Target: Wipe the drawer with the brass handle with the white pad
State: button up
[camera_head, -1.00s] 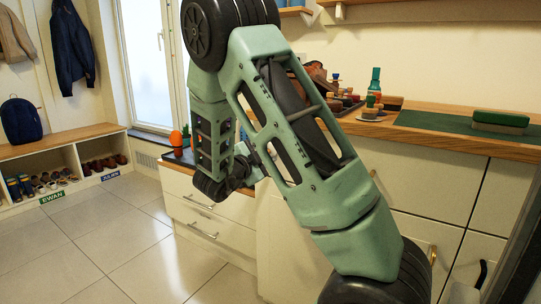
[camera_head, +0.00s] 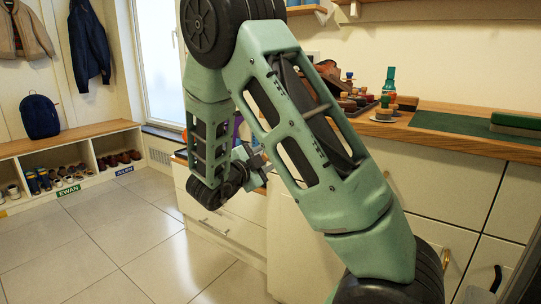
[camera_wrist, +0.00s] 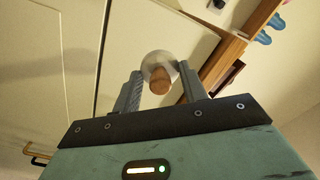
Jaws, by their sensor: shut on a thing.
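My gripper (camera_wrist: 160,85) is shut on the wooden knob of the round white pad (camera_wrist: 151,58) in the wrist view. The pad is held in front of the pale cabinet fronts; I cannot tell whether it touches them. In the head view my gripper (camera_head: 256,160) is small and partly behind my arm, and the pad cannot be made out there. A brass handle (camera_head: 445,260) shows on a cream front at the lower right of the head view, partly beside my arm. A brass-coloured handle (camera_wrist: 38,149) also shows at the lower left of the wrist view.
The wooden counter (camera_head: 455,135) carries a green mat (camera_head: 450,123), a green brush (camera_head: 515,121) and shoe-care items. A black handle (camera_head: 496,279) is at the lower right. Shoe cubbies (camera_head: 94,150) stand at the left. The tiled floor (camera_head: 95,235) is clear.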

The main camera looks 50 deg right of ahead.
jog(key=shift+a, duration=0.4)
jog(key=shift+a, duration=0.1)
jog(key=shift+s+a, duration=0.15)
jog(key=shift+a, duration=1.25)
